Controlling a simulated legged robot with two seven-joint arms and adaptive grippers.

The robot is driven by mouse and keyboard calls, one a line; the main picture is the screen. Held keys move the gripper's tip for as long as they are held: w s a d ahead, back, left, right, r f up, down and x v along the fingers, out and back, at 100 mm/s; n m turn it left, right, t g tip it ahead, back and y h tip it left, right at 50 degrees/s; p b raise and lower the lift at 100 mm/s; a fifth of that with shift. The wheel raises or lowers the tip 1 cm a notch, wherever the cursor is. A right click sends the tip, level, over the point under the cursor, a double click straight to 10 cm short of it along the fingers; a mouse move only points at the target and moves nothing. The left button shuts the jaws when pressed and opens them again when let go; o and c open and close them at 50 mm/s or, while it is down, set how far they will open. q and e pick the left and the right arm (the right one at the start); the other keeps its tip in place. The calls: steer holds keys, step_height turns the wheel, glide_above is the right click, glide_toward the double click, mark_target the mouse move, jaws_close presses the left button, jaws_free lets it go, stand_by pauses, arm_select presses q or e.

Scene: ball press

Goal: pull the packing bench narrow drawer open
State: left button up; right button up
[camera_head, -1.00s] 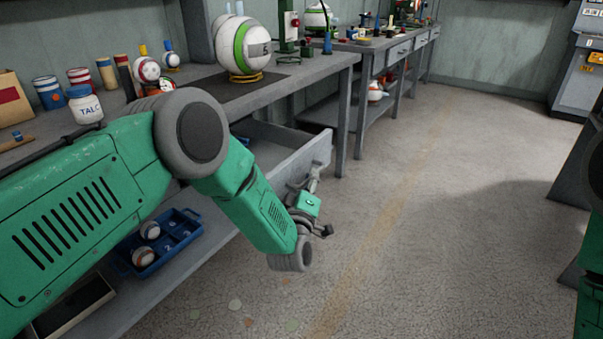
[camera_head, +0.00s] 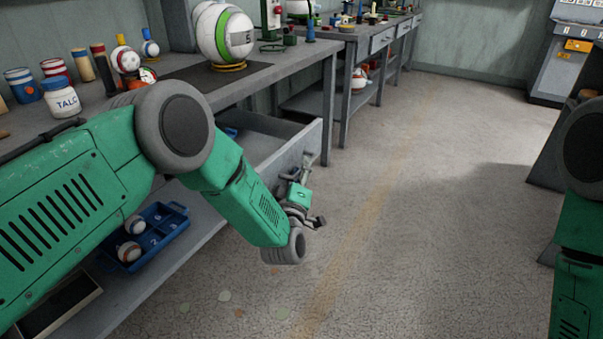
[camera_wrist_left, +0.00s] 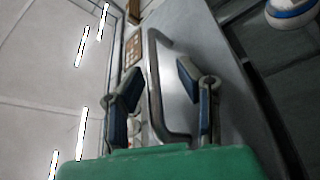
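The narrow drawer (camera_head: 290,150) stands pulled out from under the packing bench top (camera_head: 285,70), its inside partly visible. My left gripper (camera_head: 302,200) is at the outer side of the drawer front, by the grey handle (camera_head: 308,160). In the left wrist view the handle bar (camera_wrist_left: 154,90) stands between the two fingers of my left gripper (camera_wrist_left: 157,90). The fingers are apart, with a visible gap to the bar on either side, so it looks open around the handle. Only part of my right arm shows at the right edge; its gripper is out of view.
A green-striped ball (camera_head: 222,35) and a talc jar (camera_head: 60,98) stand on the bench. A blue tray (camera_head: 165,236) with balls lies on the lower shelf. The floor (camera_head: 430,220) right of the drawer is clear.

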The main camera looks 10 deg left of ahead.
arm_select(q)
steer(key=v, duration=1.2)
steer(key=shift+f, duration=0.1)
